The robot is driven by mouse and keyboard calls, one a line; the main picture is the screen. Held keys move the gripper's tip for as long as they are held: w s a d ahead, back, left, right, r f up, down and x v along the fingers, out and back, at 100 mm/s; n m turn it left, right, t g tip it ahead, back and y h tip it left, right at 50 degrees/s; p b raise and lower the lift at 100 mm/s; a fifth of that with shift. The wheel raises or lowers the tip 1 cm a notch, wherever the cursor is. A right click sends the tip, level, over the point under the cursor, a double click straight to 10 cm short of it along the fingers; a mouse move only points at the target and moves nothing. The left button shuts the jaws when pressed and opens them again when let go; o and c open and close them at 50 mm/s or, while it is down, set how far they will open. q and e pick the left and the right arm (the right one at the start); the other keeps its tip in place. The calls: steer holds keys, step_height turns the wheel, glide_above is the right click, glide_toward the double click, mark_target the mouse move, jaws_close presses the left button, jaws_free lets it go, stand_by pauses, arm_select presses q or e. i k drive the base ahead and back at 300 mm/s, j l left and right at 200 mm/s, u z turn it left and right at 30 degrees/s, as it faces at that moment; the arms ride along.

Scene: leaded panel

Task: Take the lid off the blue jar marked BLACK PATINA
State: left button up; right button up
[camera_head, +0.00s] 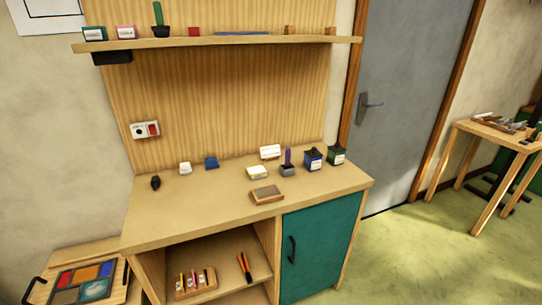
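A blue jar (313,161) with a dark lid and a pale label stands upright near the right end of the workbench top. Its label is too small to read. The lid (312,150) sits on the jar. A green jar (336,157), also dark-topped with a pale label, stands just right of it and a little further back. Neither of my grippers shows in the head view, so I cannot see how they stand.
The workbench (220,215) has free room in front. Left of the jars are a grey holder (288,171) with a purple item, white blocks and a brown block (267,195). A shelf (220,41) hangs above. A teal cupboard door (320,245) is shut below.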

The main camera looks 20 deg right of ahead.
mark_target(313, 154)
steer(key=i+l, duration=0.15)
steer(key=l, duration=0.25)
steer(key=i+l, duration=0.15)
steer(key=l, duration=0.2)
steer(key=i+l, duration=0.15)
steer(key=l, duration=0.25)
steer(key=i+l, duration=0.15)
steer(key=l, duration=0.2)
steer(key=i+l, duration=0.15)
steer(key=l, duration=0.25)
steer(key=i+l, duration=0.15)
steer(key=l, duration=0.2)
steer(key=i+l, duration=0.15)
steer(key=l, duration=0.25)
steer(key=i+l, duration=0.15)
steer(key=l, duration=0.2)
